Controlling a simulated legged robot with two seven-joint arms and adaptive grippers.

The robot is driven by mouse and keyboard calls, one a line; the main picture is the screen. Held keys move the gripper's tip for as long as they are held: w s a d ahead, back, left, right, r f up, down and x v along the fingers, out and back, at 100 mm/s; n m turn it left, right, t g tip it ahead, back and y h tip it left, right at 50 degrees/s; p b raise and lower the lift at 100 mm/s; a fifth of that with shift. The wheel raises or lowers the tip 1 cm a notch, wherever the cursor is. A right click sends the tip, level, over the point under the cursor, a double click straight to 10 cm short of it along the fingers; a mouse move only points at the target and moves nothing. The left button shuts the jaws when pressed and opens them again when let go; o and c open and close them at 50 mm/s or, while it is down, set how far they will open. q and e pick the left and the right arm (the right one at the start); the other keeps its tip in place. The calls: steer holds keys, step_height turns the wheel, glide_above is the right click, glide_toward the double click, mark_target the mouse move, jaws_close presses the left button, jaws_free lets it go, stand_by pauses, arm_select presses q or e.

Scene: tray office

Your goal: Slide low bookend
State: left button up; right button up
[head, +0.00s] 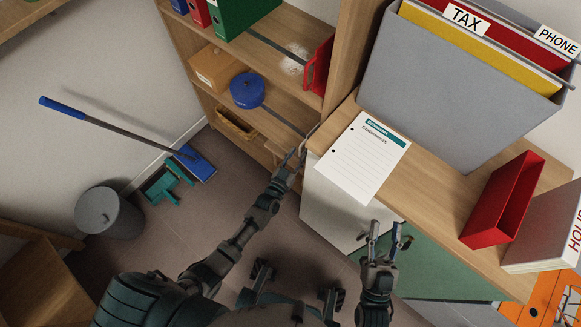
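A blue rounded piece (247,90) stands on the lower shelf at the left end of a dark strip (284,121); it may be the low bookend. A red upright piece (320,65) stands on the shelf above, at the right end of another dark strip (268,45). My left gripper (294,156) is just in front of the bookcase's right side, below the lower strip's right end. It is apart from the blue piece, empty, and its fingers look parted. My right gripper (385,236) is open and empty in front of the desk edge.
The desk (423,190) on the right bears a paper sheet (359,158), a grey file box (440,92) and a red open box (503,200). A bin (108,213) and a blue broom (193,162) are at left. Floor between is clear.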

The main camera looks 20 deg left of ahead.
arm_select(q)
steer(key=s, duration=0.9)
steer(key=shift+a, duration=0.35)
arm_select(e)
steer(key=shift+w+d, duration=0.1)
steer(key=shift+d, duration=0.05)
arm_select(q)
steer(key=shift+s+d, duration=0.1)
steer(key=shift+d, duration=0.1)
arm_select(e)
steer(key=shift+d, duration=0.25)
